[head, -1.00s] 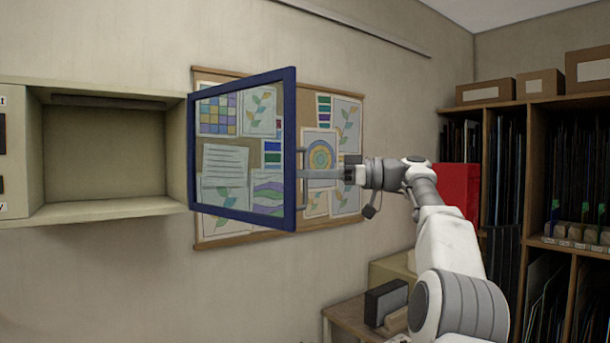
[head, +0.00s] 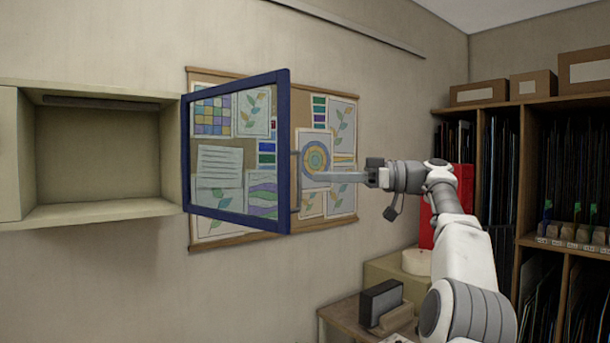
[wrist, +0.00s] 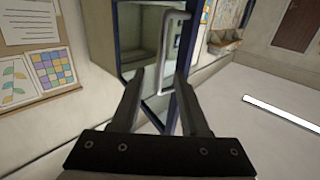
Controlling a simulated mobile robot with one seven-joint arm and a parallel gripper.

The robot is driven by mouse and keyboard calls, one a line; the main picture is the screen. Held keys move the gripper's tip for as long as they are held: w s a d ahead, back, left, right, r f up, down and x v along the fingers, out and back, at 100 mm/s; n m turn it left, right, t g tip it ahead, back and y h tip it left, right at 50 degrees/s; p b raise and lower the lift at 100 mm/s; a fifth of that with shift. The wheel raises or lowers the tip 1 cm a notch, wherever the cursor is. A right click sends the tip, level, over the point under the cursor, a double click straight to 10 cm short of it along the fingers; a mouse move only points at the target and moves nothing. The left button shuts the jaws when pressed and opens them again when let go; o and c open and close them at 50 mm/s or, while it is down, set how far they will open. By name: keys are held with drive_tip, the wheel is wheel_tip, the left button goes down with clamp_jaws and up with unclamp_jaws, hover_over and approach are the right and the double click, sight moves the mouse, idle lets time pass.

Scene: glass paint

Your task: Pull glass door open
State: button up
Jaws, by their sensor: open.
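The glass door (head: 232,157) has a blue frame and clear glass, and it stands swung wide open from the right side of the beige cabinet (head: 95,209). Its grey bar handle (head: 295,180) is upright near the door's free edge. My gripper (head: 310,177) is at the handle's right side in the head view. In the wrist view the two fingers of my gripper (wrist: 160,85) are apart, with the lower part of the handle (wrist: 172,60) showing ahead between them. Whether a finger touches the handle cannot be told.
A pinboard (head: 345,165) with papers hangs on the wall behind the door. Shelves (head: 525,180) with folders and boxes stand at the right. A low table (head: 350,318) with a dark box (head: 381,302) is below my arm.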

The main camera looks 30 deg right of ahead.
drive_tip(key=p+v, duration=0.5)
drive_tip(key=v, duration=0.6)
drive_tip(key=shift+s+d, duration=0.2)
drive_tip(key=shift+d, duration=0.05)
